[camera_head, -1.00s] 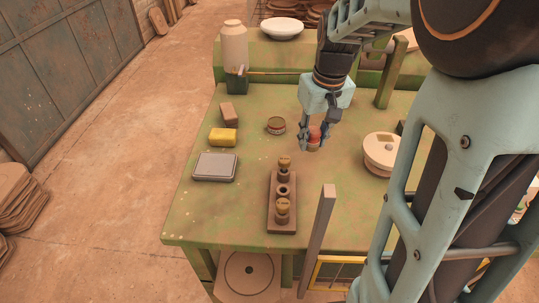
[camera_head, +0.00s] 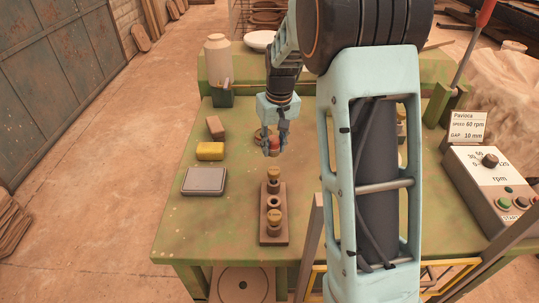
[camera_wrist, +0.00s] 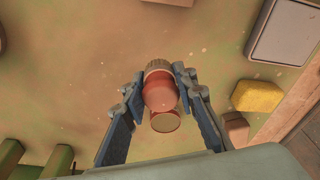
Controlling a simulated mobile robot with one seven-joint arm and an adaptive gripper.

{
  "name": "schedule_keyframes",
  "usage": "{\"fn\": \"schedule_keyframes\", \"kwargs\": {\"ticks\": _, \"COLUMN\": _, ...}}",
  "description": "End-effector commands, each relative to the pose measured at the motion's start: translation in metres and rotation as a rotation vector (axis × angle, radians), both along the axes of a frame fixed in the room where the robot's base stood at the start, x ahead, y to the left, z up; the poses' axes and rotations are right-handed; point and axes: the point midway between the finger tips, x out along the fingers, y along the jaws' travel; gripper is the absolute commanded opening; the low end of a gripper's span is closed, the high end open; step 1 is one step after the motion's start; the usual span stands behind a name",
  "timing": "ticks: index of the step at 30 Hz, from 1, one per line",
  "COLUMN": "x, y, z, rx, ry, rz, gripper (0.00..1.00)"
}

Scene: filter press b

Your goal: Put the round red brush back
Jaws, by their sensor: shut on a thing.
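My gripper (camera_head: 273,150) is shut on the round red brush (camera_head: 275,144) and points down over the green table. In the wrist view the red brush (camera_wrist: 159,91) sits between both fingers, with a pale brown ribbed end (camera_wrist: 158,66). A wooden holder (camera_head: 273,238) stands on the table, nearer the camera than my gripper. It has two brown-knobbed pieces, one at the far end (camera_head: 273,174) and one nearer (camera_head: 273,217). An empty hole (camera_head: 273,201) shows between them.
A round tin (camera_head: 260,137) stands just behind my gripper. A yellow sponge (camera_head: 210,151), brown block (camera_head: 215,127) and grey flat tin (camera_head: 205,181) lie to the left. A control box (camera_head: 490,185) is at right. My arm hides the table's right part.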

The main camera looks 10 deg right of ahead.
Motion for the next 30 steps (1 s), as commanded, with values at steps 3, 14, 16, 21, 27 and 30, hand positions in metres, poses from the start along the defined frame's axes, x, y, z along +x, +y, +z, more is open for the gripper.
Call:
{"fn": "schedule_keyframes", "kwargs": {"ticks": 3, "x": 0.012, "y": 0.003, "z": -0.016, "rx": 0.000, "ry": 0.001, "rz": 0.000, "gripper": 0.03}}
{"fn": "schedule_keyframes", "kwargs": {"ticks": 14, "x": 0.023, "y": 0.006, "z": -0.042, "rx": -0.001, "ry": 0.003, "rz": 0.000, "gripper": 0.03}}
{"fn": "schedule_keyframes", "kwargs": {"ticks": 16, "x": 0.023, "y": 0.006, "z": -0.053, "rx": -0.001, "ry": 0.003, "rz": 0.000, "gripper": 0.03}}
{"fn": "schedule_keyframes", "kwargs": {"ticks": 21, "x": 0.024, "y": 0.006, "z": -0.060, "rx": -0.001, "ry": -0.002, "rz": 0.000, "gripper": 0.03}}
{"fn": "schedule_keyframes", "kwargs": {"ticks": 27, "x": 0.024, "y": 0.006, "z": -0.061, "rx": -0.001, "ry": -0.001, "rz": 0.000, "gripper": 0.03}}
{"fn": "schedule_keyframes", "kwargs": {"ticks": 30, "x": 0.024, "y": 0.006, "z": -0.064, "rx": -0.001, "ry": -0.001, "rz": 0.000, "gripper": 0.27}}
